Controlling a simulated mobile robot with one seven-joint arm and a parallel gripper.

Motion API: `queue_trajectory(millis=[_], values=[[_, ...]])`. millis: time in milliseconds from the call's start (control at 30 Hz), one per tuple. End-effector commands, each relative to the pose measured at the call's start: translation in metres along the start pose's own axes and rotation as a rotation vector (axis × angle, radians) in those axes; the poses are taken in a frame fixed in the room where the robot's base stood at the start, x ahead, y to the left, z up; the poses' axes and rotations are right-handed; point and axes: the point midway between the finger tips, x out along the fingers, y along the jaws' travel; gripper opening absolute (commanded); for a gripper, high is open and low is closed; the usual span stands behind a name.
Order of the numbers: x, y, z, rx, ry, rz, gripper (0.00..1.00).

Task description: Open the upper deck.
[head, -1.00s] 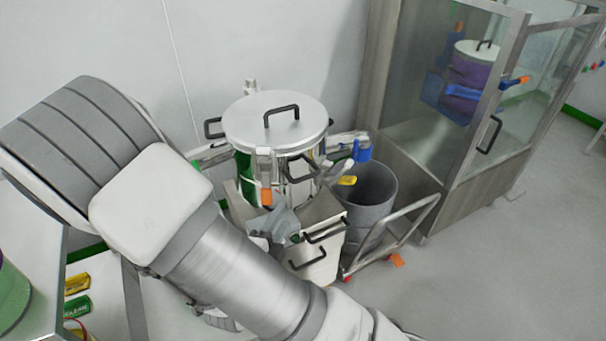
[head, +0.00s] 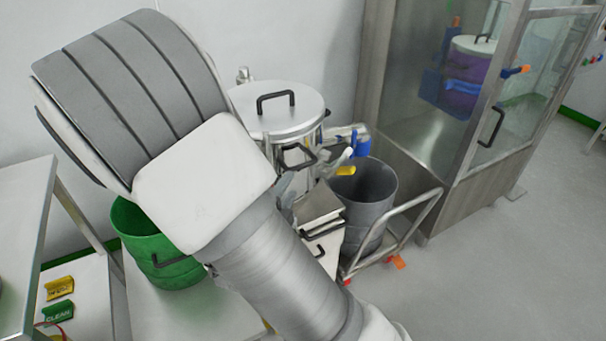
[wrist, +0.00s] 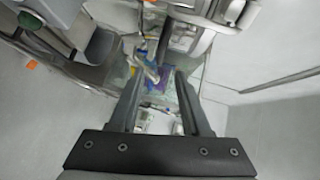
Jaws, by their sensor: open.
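A round metal vessel with a flat pale lid (head: 248,98) and a black bar handle on top stands against the back wall. More black handles and clamp-like fittings show on its side, partly behind my arm. I cannot tell which part of it is the upper deck. My gripper (wrist: 160,74) shows in the wrist view with its two dark fingers apart and nothing clearly between them. In the head view my arm crosses in front of the vessel's lower left and mostly hides the gripper. I cannot tell whether it touches anything.
A grey bin (head: 374,205) on a cart stands right of the vessel, before a glass-doored cabinet (head: 440,170). A green bucket (head: 128,220) stands left, partly behind my arm. A table (head: 22,205) is at far left. Floor at right is clear.

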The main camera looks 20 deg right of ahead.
Motion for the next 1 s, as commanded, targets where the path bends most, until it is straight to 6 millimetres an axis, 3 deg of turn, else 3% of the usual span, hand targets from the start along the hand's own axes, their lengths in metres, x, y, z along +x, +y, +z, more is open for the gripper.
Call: queue_trajectory(millis=[200,500,933,1000], values=[[0.051,0.0,-0.003,-0.003,0.009,-0.002,0.47],[0.098,-0.001,-0.002,-0.002,0.006,-0.002,0.47],[0.107,-0.001,-0.001,-0.002,0.003,-0.001,0.47],[0.107,-0.001,-0.001,-0.002,0.003,-0.001,0.35]])
